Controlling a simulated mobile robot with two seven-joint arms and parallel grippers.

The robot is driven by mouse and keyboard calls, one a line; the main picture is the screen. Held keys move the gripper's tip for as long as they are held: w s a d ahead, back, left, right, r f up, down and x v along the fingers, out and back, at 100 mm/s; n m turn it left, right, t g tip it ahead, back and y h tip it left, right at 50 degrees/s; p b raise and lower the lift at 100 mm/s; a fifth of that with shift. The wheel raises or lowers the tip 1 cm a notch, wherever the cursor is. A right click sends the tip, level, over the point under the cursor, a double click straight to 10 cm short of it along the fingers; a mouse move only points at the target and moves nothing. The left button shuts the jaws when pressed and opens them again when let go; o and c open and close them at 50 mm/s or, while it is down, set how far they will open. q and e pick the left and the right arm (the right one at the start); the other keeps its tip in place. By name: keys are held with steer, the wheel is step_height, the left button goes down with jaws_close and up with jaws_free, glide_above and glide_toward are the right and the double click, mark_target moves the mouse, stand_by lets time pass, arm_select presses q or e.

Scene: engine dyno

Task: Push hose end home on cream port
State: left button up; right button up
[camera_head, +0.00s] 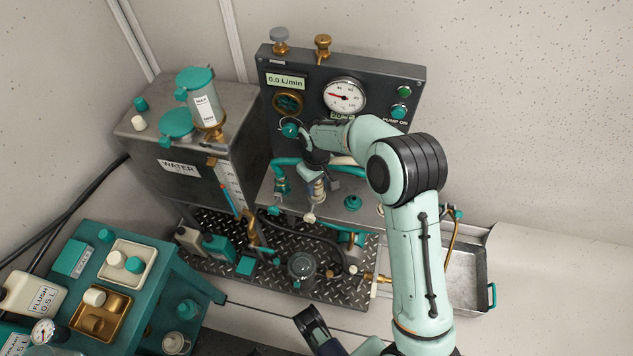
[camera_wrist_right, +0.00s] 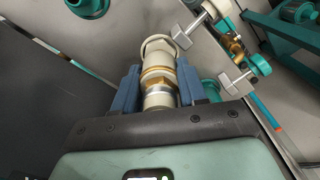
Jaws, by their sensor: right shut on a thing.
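My right gripper (camera_head: 314,172) is at the front of the dark panel, over the shelf with the fittings. In the right wrist view its blue jaws (camera_wrist_right: 160,88) are shut around a hose end (camera_wrist_right: 158,98) with silver and brass rings. A cream collar (camera_wrist_right: 158,52), which looks like the cream port, lies in line beyond the brass ring. I cannot tell whether any gap is left between them. In the head view the fitting (camera_head: 318,191) shows partly below the gripper. A dark gripper part (camera_head: 313,326) at the bottom may be my left one; its jaws are unclear.
The grey water tank (camera_head: 180,185) is at left. A teal cart (camera_head: 165,290) stands at lower left.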

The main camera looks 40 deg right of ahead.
arm_select(q)
steer(key=shift+f+b, duration=0.55)
steer(key=shift+f, duration=0.15)
arm_select(e)
steer(key=shift+f, duration=1.05)
steer(key=o, duration=1.2)
steer(key=shift+a+f, duration=0.1)
steer(key=shift+a, duration=0.2)
arm_select(q)
steer(key=shift+g+h, duration=0.3)
steer(key=shift+g, duration=0.4)
steer(key=s+r+p, duration=0.1)
steer(key=s+d+r+p, duration=0.1)
steer(key=s+r+p, duration=0.1)
steer(key=s+r, duration=0.1)
steer(key=shift+d, duration=0.4)
arm_select(e)
steer(key=r, duration=0.9)
steer(key=d+r, duration=0.1)
steer(key=r, duration=0.3)
steer(key=shift+r, duration=0.3)
